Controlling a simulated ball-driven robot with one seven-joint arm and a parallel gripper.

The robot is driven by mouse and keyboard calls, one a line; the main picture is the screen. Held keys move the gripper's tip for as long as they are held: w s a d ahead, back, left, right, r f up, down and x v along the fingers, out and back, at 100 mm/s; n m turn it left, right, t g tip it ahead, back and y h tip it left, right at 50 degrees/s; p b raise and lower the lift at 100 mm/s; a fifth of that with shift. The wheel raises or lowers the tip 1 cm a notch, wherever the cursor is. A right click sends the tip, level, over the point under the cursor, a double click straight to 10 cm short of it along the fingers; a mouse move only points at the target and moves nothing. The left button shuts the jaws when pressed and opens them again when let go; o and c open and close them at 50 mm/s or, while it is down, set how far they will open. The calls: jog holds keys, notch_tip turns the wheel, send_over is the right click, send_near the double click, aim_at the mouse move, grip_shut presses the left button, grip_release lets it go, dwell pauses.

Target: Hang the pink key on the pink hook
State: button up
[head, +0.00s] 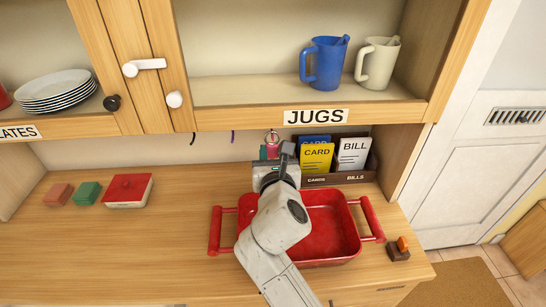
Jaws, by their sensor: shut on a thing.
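My gripper (275,163) is raised in front of the wall under the cupboard, its jaws mostly hidden by my own wrist. The pink key (271,150) shows just above it, and the gripper is shut on it. A ring (272,136) shows at the key's top, close under the cupboard's lower edge. The pink hook cannot be made out apart from the key and ring. I cannot tell whether the ring is around the hook or only in front of it.
A dark hook (193,138) and a purple hook (233,136) hang left of the gripper. A card-and-bill holder (345,178) stands close on the right. A red tray (352,250) lies under my arm. The counter's left front is clear.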

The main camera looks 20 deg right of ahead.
jog(key=shift+w+f+t+b, duration=0.2)
jog(key=shift+t+b, duration=0.5)
jog(key=shift+b, duration=1.55)
jog(key=o, duration=1.1)
